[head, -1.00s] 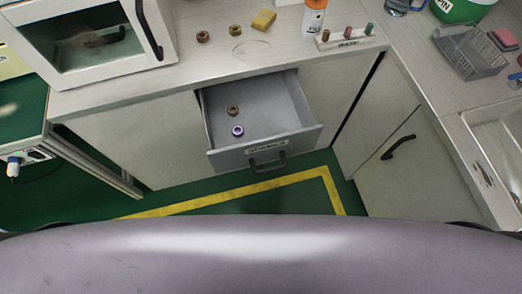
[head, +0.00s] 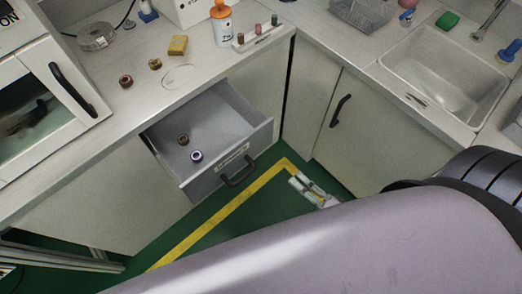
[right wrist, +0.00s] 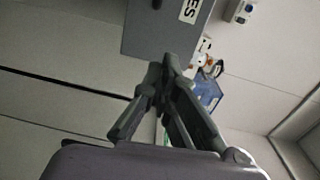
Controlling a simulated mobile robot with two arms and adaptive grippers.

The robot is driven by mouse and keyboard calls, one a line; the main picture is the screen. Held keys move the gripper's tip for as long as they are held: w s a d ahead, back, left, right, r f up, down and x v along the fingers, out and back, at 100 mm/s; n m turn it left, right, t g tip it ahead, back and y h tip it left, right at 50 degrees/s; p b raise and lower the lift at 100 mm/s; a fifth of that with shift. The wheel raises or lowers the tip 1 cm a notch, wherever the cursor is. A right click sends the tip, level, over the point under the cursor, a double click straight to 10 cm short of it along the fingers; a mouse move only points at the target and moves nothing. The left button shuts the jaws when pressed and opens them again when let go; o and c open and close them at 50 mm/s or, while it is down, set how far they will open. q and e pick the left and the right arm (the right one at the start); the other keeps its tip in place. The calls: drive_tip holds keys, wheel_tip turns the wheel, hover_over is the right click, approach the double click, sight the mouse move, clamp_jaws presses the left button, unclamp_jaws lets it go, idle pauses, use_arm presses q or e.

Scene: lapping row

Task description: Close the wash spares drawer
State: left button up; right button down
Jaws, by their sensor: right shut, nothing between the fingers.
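The wash spares drawer (head: 209,182) stands open below the counter, with a dark handle (head: 239,172) and a label on its grey front. A brown ring (head: 183,140) and a purple ring (head: 197,156) lie inside. My right gripper (head: 312,188) is low over the floor, to the right of the drawer front and apart from it. In the right wrist view its fingers (right wrist: 168,64) are together and empty, with the drawer front (right wrist: 150,35) just beyond the tips. The gap between them is hard to judge there. My left gripper is out of view.
A cupboard with a black handle (head: 340,110) is right of the drawer. Floor in front of the drawer is clear.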

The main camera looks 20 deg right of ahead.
drive_tip(key=r, duration=0.1)
approach(258, 141)
drive_tip(key=p+x, duration=0.1)
drive_tip(key=x, duration=0.5)
drive_tip(key=shift+w, duration=0.15)
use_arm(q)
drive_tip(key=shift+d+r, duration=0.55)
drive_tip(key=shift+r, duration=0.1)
use_arm(e)
drive_tip(key=shift+w+a, duration=0.2)
drive_tip(key=shift+w, duration=0.25)
